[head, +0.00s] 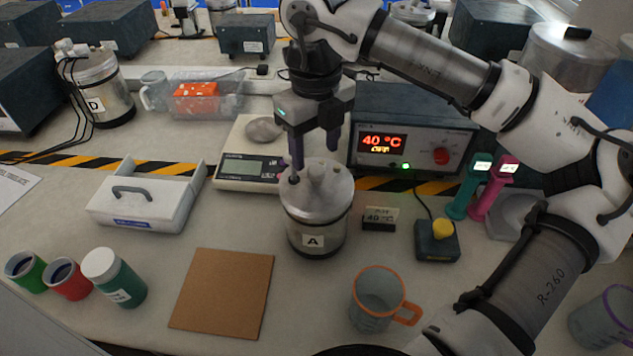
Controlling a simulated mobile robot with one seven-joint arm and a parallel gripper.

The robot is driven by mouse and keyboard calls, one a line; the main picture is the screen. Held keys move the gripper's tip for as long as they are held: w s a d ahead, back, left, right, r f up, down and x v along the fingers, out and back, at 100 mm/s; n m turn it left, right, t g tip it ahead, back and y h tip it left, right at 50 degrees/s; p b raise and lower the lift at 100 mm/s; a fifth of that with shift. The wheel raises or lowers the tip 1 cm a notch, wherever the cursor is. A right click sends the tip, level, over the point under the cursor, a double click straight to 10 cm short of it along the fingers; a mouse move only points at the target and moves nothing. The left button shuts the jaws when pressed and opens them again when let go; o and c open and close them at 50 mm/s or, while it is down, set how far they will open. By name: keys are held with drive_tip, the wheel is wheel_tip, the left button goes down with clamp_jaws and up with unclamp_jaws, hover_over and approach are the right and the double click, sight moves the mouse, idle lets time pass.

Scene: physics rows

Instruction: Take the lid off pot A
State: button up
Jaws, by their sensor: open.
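Pot A (313,241) is a metal pot with a white label "A", standing upright on the bench near the middle of the head view. Its lid (325,198) is grey, with a raised knob partly hidden beneath my gripper, and sits on the pot. My gripper (316,165) points down just above the lid, its two purple-tipped fingers apart. One fingertip is near the left rim of the lid, the other is toward the back right. I cannot tell whether either finger touches the lid. Nothing is seen held between them.
A scale (238,170) with a grey stone stands behind left of the pot, and a heater box (410,130) behind right. A brown board (222,292) lies front left, a clear mug (378,298) front right. A yellow-button box (437,240) stands at right. The board's surface is bare.

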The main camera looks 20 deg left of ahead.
sight(316, 169)
drive_tip(key=shift+f+p, duration=0.4)
drive_tip(key=shift+f, duration=1.45)
clamp_jaws()
